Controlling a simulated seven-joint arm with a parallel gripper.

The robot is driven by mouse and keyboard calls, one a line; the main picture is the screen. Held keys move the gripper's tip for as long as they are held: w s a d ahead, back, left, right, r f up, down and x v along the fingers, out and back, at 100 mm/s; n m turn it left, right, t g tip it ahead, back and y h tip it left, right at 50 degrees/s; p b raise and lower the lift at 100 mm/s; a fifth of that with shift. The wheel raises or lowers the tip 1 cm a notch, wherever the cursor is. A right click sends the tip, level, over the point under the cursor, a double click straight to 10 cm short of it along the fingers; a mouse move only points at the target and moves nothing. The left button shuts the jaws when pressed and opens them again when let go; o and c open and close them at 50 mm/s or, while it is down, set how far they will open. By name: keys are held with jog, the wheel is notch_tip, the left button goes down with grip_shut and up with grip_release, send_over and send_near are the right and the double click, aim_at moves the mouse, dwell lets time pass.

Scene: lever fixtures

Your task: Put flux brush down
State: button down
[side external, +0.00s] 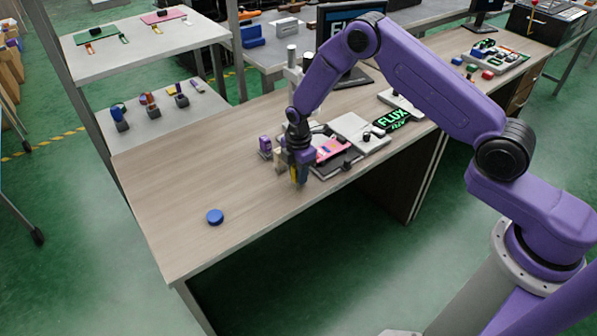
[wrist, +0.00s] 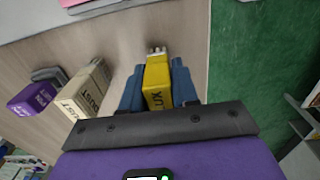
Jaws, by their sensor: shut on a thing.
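The flux brush (wrist: 157,82) is a yellow block with dark lettering, partly hidden, and pale bristles at its far end. My gripper (wrist: 158,72) has its blue fingers on both sides of it and is shut on it. I cannot tell whether the brush touches the table.
A beige dust brush (wrist: 85,90) and a purple brush (wrist: 35,100) stand left of my gripper. A blue disc (side external: 215,216) lies on the otherwise clear left table (side external: 180,190).

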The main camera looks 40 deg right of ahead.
jog(key=shift+f, duration=0.1)
jog(key=c, duration=0.8)
grip_release()
jog(key=shift+c, duration=0.2)
